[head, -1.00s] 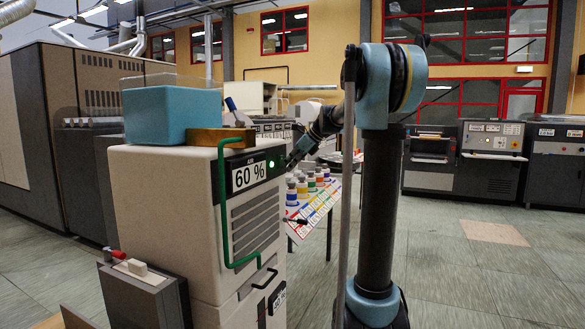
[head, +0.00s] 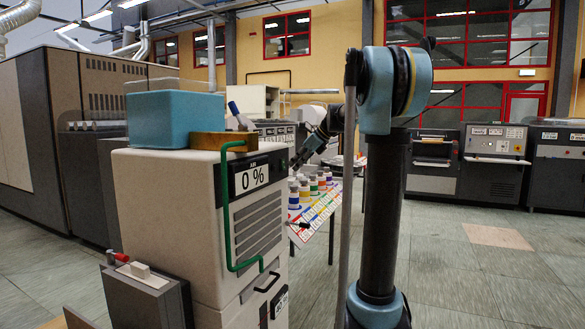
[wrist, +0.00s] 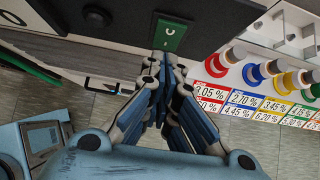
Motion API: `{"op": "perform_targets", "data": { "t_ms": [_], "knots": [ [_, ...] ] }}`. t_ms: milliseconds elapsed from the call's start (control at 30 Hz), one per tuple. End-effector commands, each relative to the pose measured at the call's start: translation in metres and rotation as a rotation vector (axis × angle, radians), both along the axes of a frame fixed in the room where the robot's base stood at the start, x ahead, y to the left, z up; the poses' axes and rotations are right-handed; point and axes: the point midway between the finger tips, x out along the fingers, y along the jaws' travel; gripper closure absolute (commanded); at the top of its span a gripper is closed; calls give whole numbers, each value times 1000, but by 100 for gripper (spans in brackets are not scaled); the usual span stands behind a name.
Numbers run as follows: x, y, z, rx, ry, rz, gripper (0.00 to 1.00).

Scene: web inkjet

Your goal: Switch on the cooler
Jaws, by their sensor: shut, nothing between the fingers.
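A beige cabinet (head: 170,195) with slatted vents stands left of my arm in the head view; it fits the cooler best. Its display panel (head: 251,178) is labelled "AIR" and reads 0 %. My gripper (head: 292,166) is at the panel's right end, partly hard to make out. In the wrist view my gripper (wrist: 163,62) is shut and empty. Its fingertips are at the lower edge of a green switch plate (wrist: 171,36) with a white mark, set in a dark panel. I cannot tell whether they touch it.
A blue box (head: 175,118) and a brown block (head: 222,141) lie on the cabinet. A sloped chart with coloured pots (wrist: 262,72) is to the right. Floor at right (head: 480,270) is clear.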

Motion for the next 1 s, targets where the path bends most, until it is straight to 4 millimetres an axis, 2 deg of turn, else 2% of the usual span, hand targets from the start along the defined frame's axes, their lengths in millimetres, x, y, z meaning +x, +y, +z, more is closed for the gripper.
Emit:
{"op": "perform_targets", "data": {
  "t_ms": [100,400,533,700,1000],
  "knots": [
    [-7,-19,6,-1,2,-1,100],
    [-23,-50,54,-4,2,-1,100],
    [-28,-60,68,-3,2,-1,100],
    [-32,-67,79,-4,2,0,100],
    [-33,-68,81,-4,2,1,100]
  ]
}}
